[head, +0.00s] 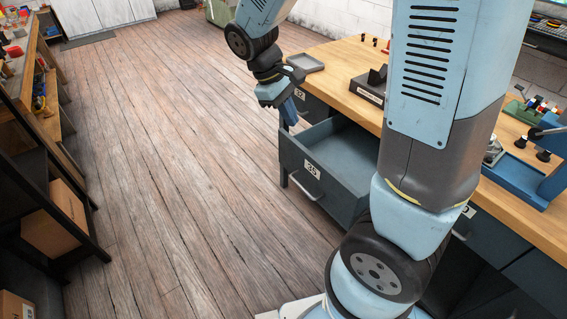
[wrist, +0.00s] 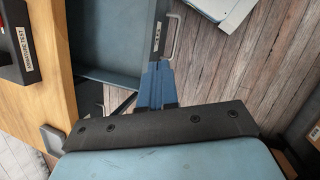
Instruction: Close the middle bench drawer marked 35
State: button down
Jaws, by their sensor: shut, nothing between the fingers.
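The middle bench drawer (head: 338,190) is pulled out of the wooden bench, with a white label marked 35 and a bar handle on its dark grey front. Its inside looks empty where it shows; my arm hides its right part. In the wrist view the open drawer (wrist: 108,48) is at upper left, its front and handle facing right. My gripper (head: 291,118) is at the drawer's far left front corner. In the wrist view its blue fingers (wrist: 156,72) are together and empty, their tips beside the end of the drawer front. I cannot tell whether they touch it.
A closed drawer marked 32 (head: 299,94) lies beyond the open one. The bench top (head: 338,84) carries a grey tray (head: 305,63), a dark labelled block (head: 370,86) and a blue fixture (head: 527,182). The plank floor (head: 180,170) left of the drawer is clear, up to a dark shelf (head: 75,200).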

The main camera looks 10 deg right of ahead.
jog(key=w+a+f+n+h, duration=0.1)
jog(key=a+f+n+h, duration=0.2)
jog(key=f, duration=0.4)
jog(key=w+a+f+n+h, duration=0.1)
jog(key=a+f+n+h, duration=0.25)
jog(key=f, duration=0.35)
jog(key=n+t+h, duration=0.6)
jog(key=n+t, duration=0.2)
send_near(291, 159)
jog(key=x, duration=0.6)
jog(key=shift+w+d, duration=0.15)
jog(key=shift+d, duration=0.2)
